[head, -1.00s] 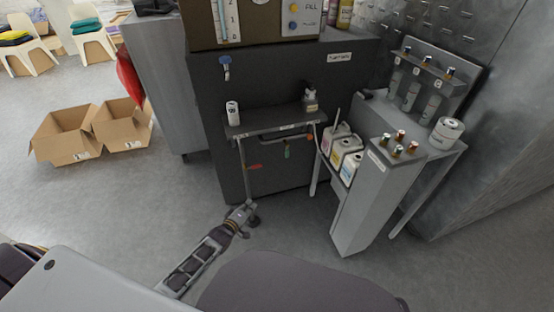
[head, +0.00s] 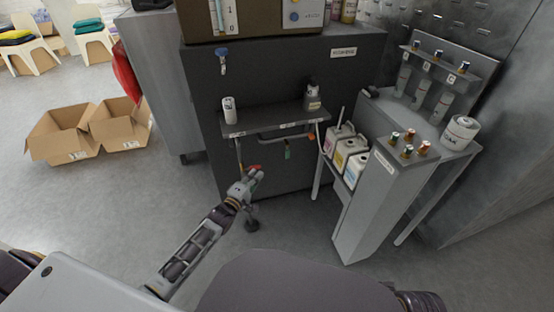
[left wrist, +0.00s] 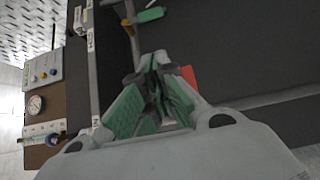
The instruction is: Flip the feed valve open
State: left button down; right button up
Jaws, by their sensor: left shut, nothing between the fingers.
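Under the shelf of the dark washer cabinet (head: 350,75) hang small valve handles: a red lever (head: 254,167) at the left, a green one (head: 288,152) in the middle and an orange one (head: 311,133) at the right. I cannot read which is marked as the feed valve. My left gripper (head: 257,177) is shut and empty, its tips close beside and below the red lever. In the left wrist view the red lever (left wrist: 188,76) shows just beyond the fingers, partly hidden; contact cannot be told. The green handle (left wrist: 151,14) is farther off. My right gripper is out of view.
The shelf (head: 270,122) above holds a white can (head: 229,109) and a dark bottle (head: 312,98). A blue-handled tap (head: 222,55) is higher up. Jugs (head: 350,155) and a grey stand (head: 371,205) are at the right. Open cartons (head: 60,140) lie left; floor between is clear.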

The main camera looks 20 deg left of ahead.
pick_arm(q)
jog(key=shift+w, duration=0.1)
dwell(0.3)
jog(key=w+d+b, duration=0.5)
jog(key=w, duration=0.6)
jog(key=shift+w+d+r, duration=0.15)
jog(key=shift+w, duration=0.25)
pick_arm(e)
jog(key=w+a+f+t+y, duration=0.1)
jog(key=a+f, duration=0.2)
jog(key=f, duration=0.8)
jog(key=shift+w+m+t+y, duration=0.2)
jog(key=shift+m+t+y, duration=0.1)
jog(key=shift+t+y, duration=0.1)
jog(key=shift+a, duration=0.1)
pick_arm(q)
jog(key=shift+w+d+f+b, duration=0.1)
jog(key=shift+f+b, duration=0.1)
jog(key=shift+b, duration=0.1)
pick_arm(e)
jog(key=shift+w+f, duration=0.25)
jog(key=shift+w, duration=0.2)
